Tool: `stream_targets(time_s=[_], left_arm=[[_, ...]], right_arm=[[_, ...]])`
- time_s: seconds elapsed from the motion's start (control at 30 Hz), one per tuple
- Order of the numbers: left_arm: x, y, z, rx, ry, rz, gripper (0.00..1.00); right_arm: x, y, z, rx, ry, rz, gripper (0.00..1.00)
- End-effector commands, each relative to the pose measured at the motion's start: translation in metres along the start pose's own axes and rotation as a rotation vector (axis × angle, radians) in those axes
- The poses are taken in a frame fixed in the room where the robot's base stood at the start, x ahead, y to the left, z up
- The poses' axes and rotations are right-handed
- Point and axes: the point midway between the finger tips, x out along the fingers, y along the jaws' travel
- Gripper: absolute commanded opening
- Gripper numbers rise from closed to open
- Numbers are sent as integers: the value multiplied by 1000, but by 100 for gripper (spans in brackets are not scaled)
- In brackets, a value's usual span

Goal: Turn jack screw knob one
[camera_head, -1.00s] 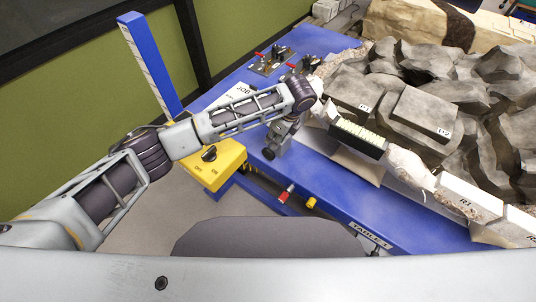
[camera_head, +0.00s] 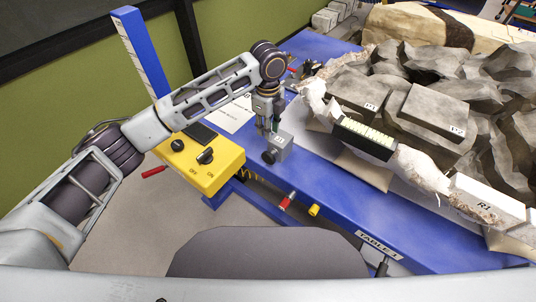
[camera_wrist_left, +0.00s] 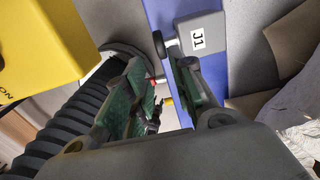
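The jack marked J1 is a small grey block (camera_head: 281,146) on the blue table, with a dark round screw knob (camera_head: 268,157) on its near-left side. In the left wrist view the block (camera_wrist_left: 203,36) and the knob (camera_wrist_left: 159,44) show just beyond the fingertips. My left gripper (camera_head: 267,131) points down close behind and left of the block. In the left wrist view its green-padded fingers (camera_wrist_left: 156,62) stand apart with nothing held between them. The knob is near the right finger's tip; I cannot tell whether they touch. My right gripper is not in view.
A yellow switch box (camera_head: 198,165) stands left of the table (camera_head: 330,205). Red (camera_head: 287,200) and yellow (camera_head: 314,210) fittings sit at the table's front edge. Grey rock blocks (camera_head: 430,113) and pale bone pieces (camera_head: 425,170) fill the right side.

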Motion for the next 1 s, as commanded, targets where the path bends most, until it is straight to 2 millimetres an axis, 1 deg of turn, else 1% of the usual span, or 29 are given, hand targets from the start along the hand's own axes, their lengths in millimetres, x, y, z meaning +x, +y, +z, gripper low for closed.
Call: stream_targets(time_s=[0.17, 0.37, 0.57, 1.0], left_arm=[[3, 0, 0, -1, -1, 1, 25], [17, 0, 0, -1, -1, 3, 25], [40, 1, 0, -2, -1, 3, 25], [99, 1, 0, -1, -1, 3, 25]], right_arm=[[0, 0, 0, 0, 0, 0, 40], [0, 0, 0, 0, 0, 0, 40], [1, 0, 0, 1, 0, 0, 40], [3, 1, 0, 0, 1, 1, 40]])
